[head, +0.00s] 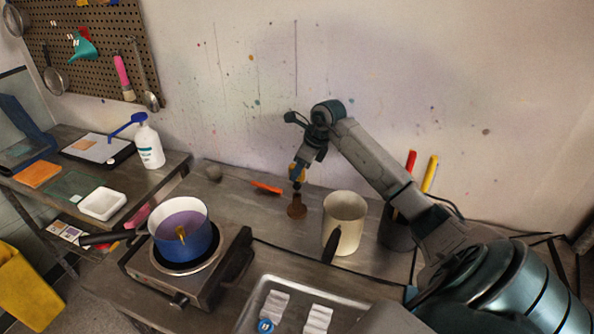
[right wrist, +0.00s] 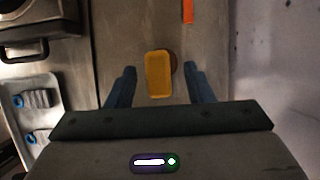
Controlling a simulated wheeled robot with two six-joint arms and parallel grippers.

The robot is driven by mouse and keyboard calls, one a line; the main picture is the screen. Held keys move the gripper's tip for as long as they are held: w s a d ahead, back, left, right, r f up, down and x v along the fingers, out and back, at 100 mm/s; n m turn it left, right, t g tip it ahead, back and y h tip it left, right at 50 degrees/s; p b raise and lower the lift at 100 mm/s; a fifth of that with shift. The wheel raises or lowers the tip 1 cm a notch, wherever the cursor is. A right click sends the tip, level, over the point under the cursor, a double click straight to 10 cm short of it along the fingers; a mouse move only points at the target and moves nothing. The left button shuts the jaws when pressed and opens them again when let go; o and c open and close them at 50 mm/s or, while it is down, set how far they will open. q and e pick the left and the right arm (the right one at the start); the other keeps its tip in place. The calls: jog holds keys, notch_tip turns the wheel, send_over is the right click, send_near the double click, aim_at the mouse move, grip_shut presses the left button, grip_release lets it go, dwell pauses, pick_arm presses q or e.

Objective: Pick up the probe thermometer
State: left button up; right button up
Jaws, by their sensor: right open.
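The probe thermometer, by its look, is the yellow upright piece (head: 299,171) over a round brown base (head: 297,208) on the bench. In the right wrist view its yellow rounded-rectangular head (right wrist: 158,74) lies between the two blue-grey fingers, with a gap on each side. My right gripper (head: 298,182) points down over it; the fingers (right wrist: 159,72) are open and hold nothing. In the head view the gripper partly hides the head, and any probe below cannot be made out. My left gripper is not in view.
A cream pot (head: 345,210) stands close right of the brown base. An orange-red piece (head: 267,187) lies to its left. A blue pot (head: 183,222) sits on the hot plate (head: 160,280). A metal tray (head: 255,300) lies in front; a dark holder (head: 395,232) stands right.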

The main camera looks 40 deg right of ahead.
jog(key=shift+x, duration=1.1)
grip_shut()
